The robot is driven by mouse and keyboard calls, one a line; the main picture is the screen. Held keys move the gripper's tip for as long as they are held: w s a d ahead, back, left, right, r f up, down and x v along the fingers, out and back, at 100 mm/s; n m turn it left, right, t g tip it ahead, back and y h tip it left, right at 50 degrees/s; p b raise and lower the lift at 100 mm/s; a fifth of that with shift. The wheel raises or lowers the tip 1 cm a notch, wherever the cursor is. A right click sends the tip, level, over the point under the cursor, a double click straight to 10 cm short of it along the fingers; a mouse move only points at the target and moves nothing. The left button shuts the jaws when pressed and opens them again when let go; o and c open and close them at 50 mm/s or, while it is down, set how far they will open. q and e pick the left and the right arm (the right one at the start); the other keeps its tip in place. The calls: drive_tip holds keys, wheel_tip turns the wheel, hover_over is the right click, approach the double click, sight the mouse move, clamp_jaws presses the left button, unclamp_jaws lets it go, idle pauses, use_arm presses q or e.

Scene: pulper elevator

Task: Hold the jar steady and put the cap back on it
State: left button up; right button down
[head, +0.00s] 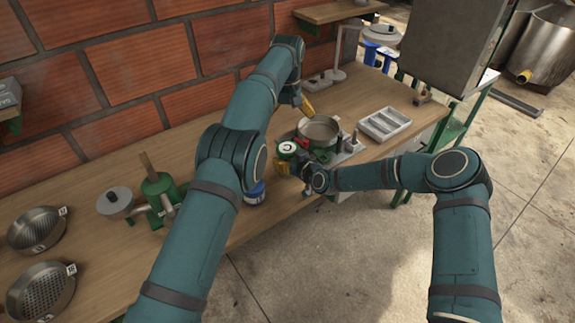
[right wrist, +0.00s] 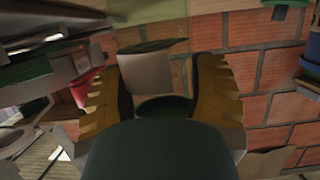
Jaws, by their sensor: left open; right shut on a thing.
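My right gripper (head: 284,163) is shut on a round green thing with a white top bearing a dark mark (head: 287,148), above the bench's front edge. It seems to be the cap, but I cannot tell whether a jar is under it. In the right wrist view, a dark green rounded shape (right wrist: 158,150) fills the space between the ridged yellow fingers. My left gripper (head: 306,108) is open and empty, above the bench behind the metal pan. A blue-lidded jar (head: 254,191) stands at the bench's front edge, partly hidden by my left arm. No bare jar mouth is clear.
A metal pan (head: 320,130) sits just right of the held thing. A white divided tray (head: 384,124) lies farther right. A green grinder-like device (head: 158,190) and sieves (head: 38,228) stand left. A brick wall (head: 120,70) runs behind. Bare wood (head: 375,90) shows at the back right.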

drive_tip(key=shift+c, duration=0.5)
unclamp_jaws()
drive_tip(key=v, duration=1.2)
drive_tip(key=shift+r, duration=0.1)
